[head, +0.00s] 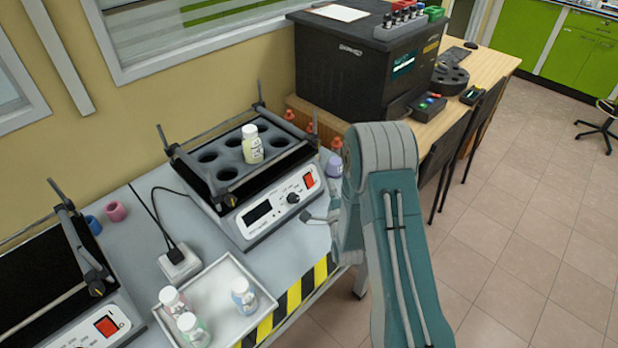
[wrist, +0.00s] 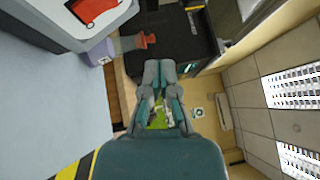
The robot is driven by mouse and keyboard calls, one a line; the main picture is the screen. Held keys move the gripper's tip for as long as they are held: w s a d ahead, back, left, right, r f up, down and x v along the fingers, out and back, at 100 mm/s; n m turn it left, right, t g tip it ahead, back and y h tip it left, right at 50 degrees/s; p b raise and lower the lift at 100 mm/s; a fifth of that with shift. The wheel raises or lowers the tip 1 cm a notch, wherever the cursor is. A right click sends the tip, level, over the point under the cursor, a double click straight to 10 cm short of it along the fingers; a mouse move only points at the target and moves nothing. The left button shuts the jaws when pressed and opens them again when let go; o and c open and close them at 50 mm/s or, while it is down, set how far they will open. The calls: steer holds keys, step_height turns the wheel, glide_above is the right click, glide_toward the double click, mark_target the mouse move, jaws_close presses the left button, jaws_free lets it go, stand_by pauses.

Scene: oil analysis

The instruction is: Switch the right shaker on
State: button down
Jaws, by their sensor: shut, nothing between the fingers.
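The right shaker (head: 262,219) stands on the grey bench with a black rack on top and a white front panel. Its red rocker switch (head: 308,180) is at the right end of that panel, beside a black knob (head: 293,198). The switch also shows at the top left of the wrist view (wrist: 92,8). I cannot tell the switch's position.
The left shaker (head: 60,300) has its own red switch (head: 106,326). A white tray (head: 215,285) with several bottles lies between the shakers. A bottle (head: 252,143) stands in the right shaker's rack. A purple-labelled bottle (head: 333,167) stands close to its right side.

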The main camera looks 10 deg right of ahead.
mark_target(310, 181)
steer(key=w+a+f, duration=0.2)
steer(key=w+a, duration=0.1)
steer(key=w, duration=0.2)
steer(key=shift+a+f, duration=0.2)
steer(key=shift+a, duration=0.1)
steer(key=shift+w, duration=0.1)
stand_by(1.2)
steer(key=shift+w+a, duration=0.15)
steer(key=shift+a, duration=0.05)
